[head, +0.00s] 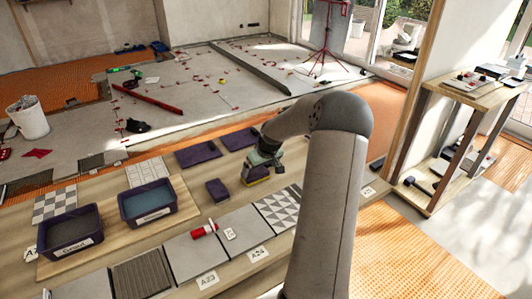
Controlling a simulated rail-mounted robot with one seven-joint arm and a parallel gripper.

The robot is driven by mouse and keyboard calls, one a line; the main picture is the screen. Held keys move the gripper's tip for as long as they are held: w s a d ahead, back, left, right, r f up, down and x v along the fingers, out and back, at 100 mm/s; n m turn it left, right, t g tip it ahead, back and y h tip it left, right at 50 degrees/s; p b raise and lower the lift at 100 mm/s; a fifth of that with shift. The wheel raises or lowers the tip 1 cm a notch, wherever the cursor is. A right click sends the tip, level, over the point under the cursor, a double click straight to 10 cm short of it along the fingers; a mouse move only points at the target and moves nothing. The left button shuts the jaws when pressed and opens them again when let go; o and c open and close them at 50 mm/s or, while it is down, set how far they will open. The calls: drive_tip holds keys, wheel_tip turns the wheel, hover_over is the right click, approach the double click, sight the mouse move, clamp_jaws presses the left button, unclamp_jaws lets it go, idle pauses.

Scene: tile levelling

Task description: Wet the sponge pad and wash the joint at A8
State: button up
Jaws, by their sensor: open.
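My gripper (264,158) is over the wooden bench, right at a purple block with a yellow layer (256,176), which looks like the sponge pad. The jaws are open, and their fingertips are too small to make out. I cannot tell whether they touch the pad. A purple tub of blue water (148,213) stands on a board to the left. A purple tub of dark grout (72,240) stands beside it. I cannot make out a label A8; the small floor labels are too small to read.
A purple block (217,190) lies left of my gripper, with flat purple trays (197,153) behind. Tiles along the bench's front carry labels A23 (208,279) and A24; a red tool (203,231) lies there. A wooden shelf (468,92) stands right. A grey tiled floor (200,90) lies beyond.

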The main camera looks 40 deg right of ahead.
drive_tip(key=v, duration=1.1)
drive_tip(key=shift+r, duration=0.3)
drive_tip(key=shift+s+a, duration=0.1)
drive_tip(key=shift+s, duration=0.05)
drive_tip(key=s+a+r+n+g+p, duration=0.1)
drive_tip(key=s+a, duration=0.2)
drive_tip(key=a, duration=0.8)
drive_tip(key=s+a+r+n+g+p, duration=0.1)
drive_tip(key=s+a+r+g, duration=0.15)
drive_tip(key=a, duration=0.85)
drive_tip(key=s+a, duration=0.7)
drive_tip(key=s, duration=0.2)
drive_tip(key=s+a, duration=0.6)
drive_tip(key=s, duration=0.4)
drive_tip(key=shift+a+f+y+p, duration=0.25)
drive_tip(key=shift+a+y+p, duration=0.15)
drive_tip(key=shift+p, duration=0.05)
drive_tip(key=shift+g, duration=0.25)
